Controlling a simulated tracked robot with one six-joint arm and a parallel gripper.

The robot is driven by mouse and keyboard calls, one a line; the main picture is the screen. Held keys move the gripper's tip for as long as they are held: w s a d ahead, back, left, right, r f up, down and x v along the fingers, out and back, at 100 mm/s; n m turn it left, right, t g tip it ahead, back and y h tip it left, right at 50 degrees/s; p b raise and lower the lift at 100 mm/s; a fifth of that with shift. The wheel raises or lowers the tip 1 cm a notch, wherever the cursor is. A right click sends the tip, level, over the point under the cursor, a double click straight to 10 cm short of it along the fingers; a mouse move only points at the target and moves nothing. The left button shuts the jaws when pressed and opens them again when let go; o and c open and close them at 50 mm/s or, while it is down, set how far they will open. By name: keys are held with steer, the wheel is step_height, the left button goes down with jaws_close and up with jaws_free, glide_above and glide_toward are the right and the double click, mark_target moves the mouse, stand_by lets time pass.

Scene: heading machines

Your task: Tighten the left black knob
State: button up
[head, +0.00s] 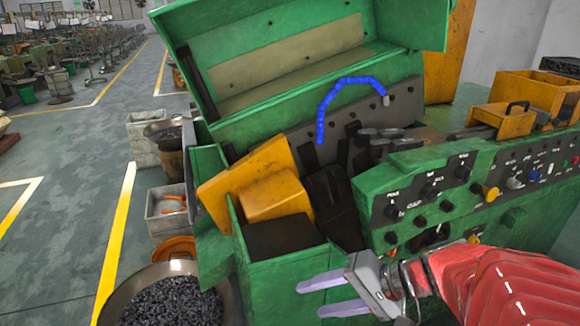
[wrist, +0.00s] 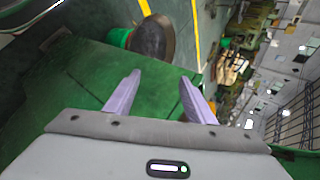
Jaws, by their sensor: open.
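Several black knobs sit on the dark panel (head: 408,208) of the green machine (head: 385,180) in the head view. The leftmost upper black knob (head: 393,211) is near the panel's left edge, with another black knob (head: 391,238) just below it. I cannot tell which one is meant, or how tight either is. My gripper (head: 310,298) is open and empty, below and left of these knobs and apart from them. Its two pale purple fingers point left. In the wrist view my gripper (wrist: 160,77) shows spread fingers in front of a green surface; no knob shows there.
A yellow knob (head: 490,192) is farther right on the panel. A green box part (head: 285,262) stands left of the panel, close to my fingers. A wide pan of dark pieces (head: 168,300) is on the floor at lower left. A blue segmented hose (head: 322,110) arches above.

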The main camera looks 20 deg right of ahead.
steer(key=w+d+r+m+t+h, duration=0.1)
steer(key=w+d+r+m+t, duration=0.15)
steer(key=d+m+t, duration=0.65)
steer(key=m+t+h, duration=0.1)
steer(key=t+h, duration=0.2)
steer(key=h, duration=0.4)
glide_toward(399, 218)
steer(key=s, duration=0.4)
steer(key=shift+s+d+r, duration=0.1)
steer(key=shift+s+d, duration=0.1)
steer(key=shift+w+y, duration=0.15)
steer(key=shift+y, duration=0.15)
steer(key=shift+w+a, duration=0.15)
steer(key=shift+w, duration=3.25)
steer(key=shift+w+a, duration=0.1)
steer(key=shift+w, duration=3.3)
steer(key=shift+c, duration=0.5)
